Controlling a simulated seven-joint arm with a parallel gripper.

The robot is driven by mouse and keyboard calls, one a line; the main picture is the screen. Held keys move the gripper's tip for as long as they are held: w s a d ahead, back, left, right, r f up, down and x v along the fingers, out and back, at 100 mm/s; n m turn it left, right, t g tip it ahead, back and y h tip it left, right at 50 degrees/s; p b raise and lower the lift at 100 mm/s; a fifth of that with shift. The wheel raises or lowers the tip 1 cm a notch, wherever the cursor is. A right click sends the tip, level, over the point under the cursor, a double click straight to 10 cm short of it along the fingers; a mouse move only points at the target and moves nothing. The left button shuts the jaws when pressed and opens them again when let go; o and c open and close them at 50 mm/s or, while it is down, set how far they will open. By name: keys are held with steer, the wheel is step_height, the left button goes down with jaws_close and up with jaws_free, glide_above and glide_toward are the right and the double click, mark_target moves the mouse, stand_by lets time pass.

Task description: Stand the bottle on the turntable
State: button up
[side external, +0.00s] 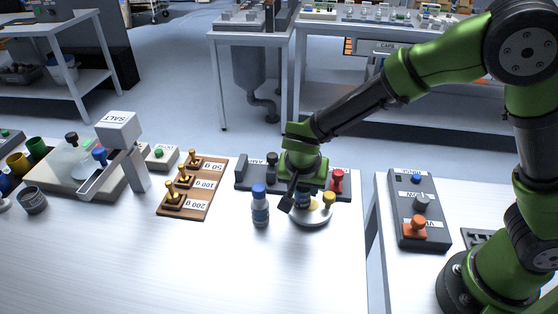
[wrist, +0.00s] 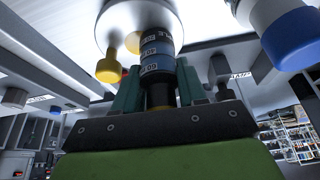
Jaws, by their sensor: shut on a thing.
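The turntable, a pale round disc (side external: 312,219) with a yellow knob (side external: 329,199), lies on the white bench. A bottle (side external: 260,211) with a blue cap stands upright on the bench, left of the disc and apart from it. My gripper (side external: 301,195) is at the disc, shut on a dark cylinder with blue lettered bands (wrist: 157,55). Its fingers (wrist: 160,90) flank this cylinder. The cylinder's end meets the disc (wrist: 120,22) in the wrist view, but contact is unclear. The wrist view also shows the yellow knob (wrist: 108,66) and the bottle's blue cap (wrist: 290,38).
Behind the disc are a dark grey unit (side external: 257,174) and a red knob (side external: 337,181). A wooden board (side external: 200,203) with several brass weights lies left, beyond it the salt hopper (side external: 118,130). A control box (side external: 418,210) stands right across a gap. The front bench is clear.

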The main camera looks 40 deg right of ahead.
steer(key=o, duration=1.1)
steer(key=v, duration=1.2)
steer(key=s+d+r+n+t+y, duration=0.1)
steer(key=s+d+r+n, duration=0.1)
steer(key=s+d, duration=0.2)
steer(key=s+d+r+n+t+y, duration=0.1)
steer(key=s+d+r+y, duration=0.1)
steer(key=s+d+r, duration=0.1)
steer(key=s+d+r+n+t+y, duration=0.2)
steer(key=s+d, duration=0.3)
steer(key=d, duration=0.1)
steer(key=shift+s+d+r+n, duration=0.2)
steer(key=shift+r+n, duration=0.1)
steer(key=shift+r, duration=0.1)
steer(key=shift+w, duration=0.1)
